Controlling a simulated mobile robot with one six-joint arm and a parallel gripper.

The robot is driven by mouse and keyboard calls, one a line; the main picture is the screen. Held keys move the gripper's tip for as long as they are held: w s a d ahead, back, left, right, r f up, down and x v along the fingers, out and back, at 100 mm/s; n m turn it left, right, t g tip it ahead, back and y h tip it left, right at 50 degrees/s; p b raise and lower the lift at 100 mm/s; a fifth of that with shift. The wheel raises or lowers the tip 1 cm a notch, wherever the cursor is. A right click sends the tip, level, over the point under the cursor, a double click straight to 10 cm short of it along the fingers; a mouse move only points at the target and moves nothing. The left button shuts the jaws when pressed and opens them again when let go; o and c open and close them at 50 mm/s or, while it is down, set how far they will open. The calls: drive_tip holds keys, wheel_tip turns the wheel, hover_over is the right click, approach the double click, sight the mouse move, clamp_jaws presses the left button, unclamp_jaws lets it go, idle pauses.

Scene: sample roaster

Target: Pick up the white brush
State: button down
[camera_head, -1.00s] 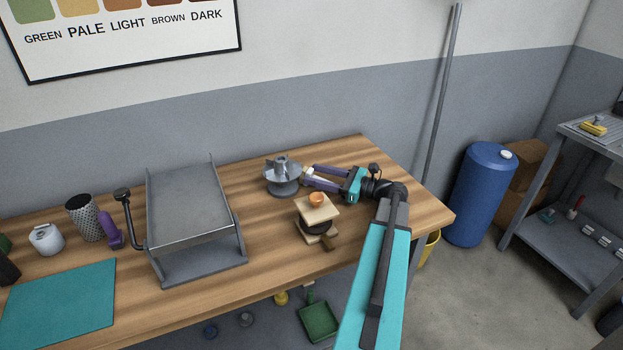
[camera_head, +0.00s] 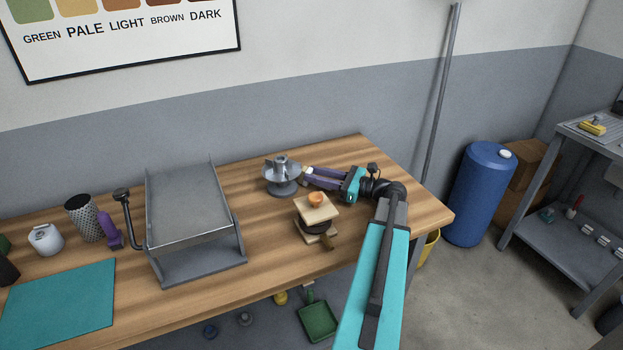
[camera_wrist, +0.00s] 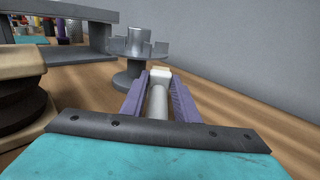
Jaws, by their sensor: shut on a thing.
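The white brush (camera_wrist: 157,100) lies between the two purple fingers of my gripper (camera_wrist: 158,98) in the wrist view, its white block end pointing away from me. My gripper (camera_head: 310,175) is shut on it, low over the right part of the wooden table. In the head view only a small pale bit of the brush (camera_head: 306,171) shows at the fingertips; the fingers hide the rest. The fingertips are close to a grey metal stand with a round dish (camera_head: 282,179). I cannot tell whether the brush touches the table or the stand.
A grey sloped metal tray (camera_head: 188,205) is to the left, with a teal mat (camera_head: 60,300) farther left.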

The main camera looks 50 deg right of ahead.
drive_tip(key=shift+s+d+r, duration=0.15)
drive_tip(key=shift+s+r, duration=0.15)
drive_tip(key=shift+r, duration=0.05)
drive_tip(key=s+d+r, duration=0.2)
drive_tip(key=s+r, duration=0.1)
drive_tip(key=s, duration=0.3)
drive_tip(key=s+d+r, duration=0.3)
drive_tip(key=s+r, duration=0.1)
drive_tip(key=s, duration=0.2)
drive_tip(key=shift+s+r+b, duration=0.15)
drive_tip(key=shift+s+b, duration=0.05)
drive_tip(key=shift+b, duration=0.2)
drive_tip(key=shift+a, duration=0.15)
